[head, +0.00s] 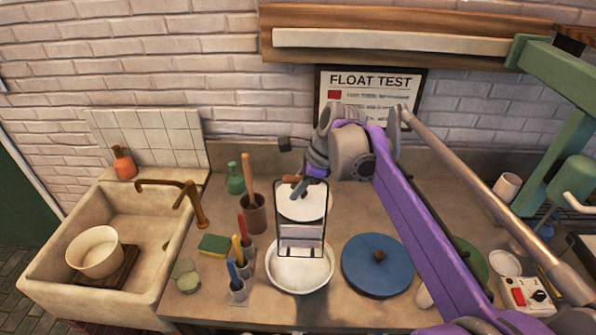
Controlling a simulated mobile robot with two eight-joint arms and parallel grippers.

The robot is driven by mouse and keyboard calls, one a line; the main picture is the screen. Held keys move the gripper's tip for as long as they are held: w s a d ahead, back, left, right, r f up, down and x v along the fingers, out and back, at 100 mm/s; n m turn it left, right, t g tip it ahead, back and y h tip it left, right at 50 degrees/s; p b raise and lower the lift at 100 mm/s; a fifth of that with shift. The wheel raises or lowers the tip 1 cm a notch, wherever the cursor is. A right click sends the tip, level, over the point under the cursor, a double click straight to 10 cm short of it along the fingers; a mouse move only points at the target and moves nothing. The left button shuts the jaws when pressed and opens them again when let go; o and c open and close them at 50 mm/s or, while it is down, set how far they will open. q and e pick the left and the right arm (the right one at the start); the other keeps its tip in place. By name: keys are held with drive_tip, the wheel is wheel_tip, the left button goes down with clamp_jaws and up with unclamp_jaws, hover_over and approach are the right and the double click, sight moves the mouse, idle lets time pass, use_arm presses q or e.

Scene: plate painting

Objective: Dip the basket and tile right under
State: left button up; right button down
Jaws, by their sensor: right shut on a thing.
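A tall wire basket (277,215) hangs upright from my right gripper (299,188), which is shut on its top near a brown grip. The basket's lower end is over or inside a white round basin (300,287) on the counter. A pale flat piece (300,234), perhaps the tile, shows low in the frame. I cannot tell whether the basket's bottom touches the basin or any liquid. A white round shape (305,205) shows through the upper frame. My left gripper is not in view.
A blue round lid (377,264) lies right of the basin. Brush holders (239,290), a brown pot (254,214) and a green-yellow sponge (214,245) stand left of it. A sink (60,243) with a bowl (95,252) is at far left. A float test sign (371,98) is behind.

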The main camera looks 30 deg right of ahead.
drive_tip(key=b, duration=0.5)
hover_over(297, 246)
drive_tip(key=w, duration=0.1)
drive_tip(key=shift+f, duration=5.1)
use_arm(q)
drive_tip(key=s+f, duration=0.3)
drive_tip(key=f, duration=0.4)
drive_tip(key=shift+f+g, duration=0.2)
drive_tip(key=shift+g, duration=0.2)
use_arm(e)
drive_tip(key=shift+d, duration=0.35)
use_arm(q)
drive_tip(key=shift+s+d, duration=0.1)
use_arm(e)
drive_tip(key=shift+f+b, duration=2.5)
drive_tip(key=shift+f, duration=1.65)
drive_tip(key=shift+f+b, duration=1.7)
drive_tip(key=shift+f, duration=1.05)
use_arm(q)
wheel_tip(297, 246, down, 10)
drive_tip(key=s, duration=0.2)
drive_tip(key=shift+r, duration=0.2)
use_arm(e)
drive_tip(key=shift+f, duration=0.2)
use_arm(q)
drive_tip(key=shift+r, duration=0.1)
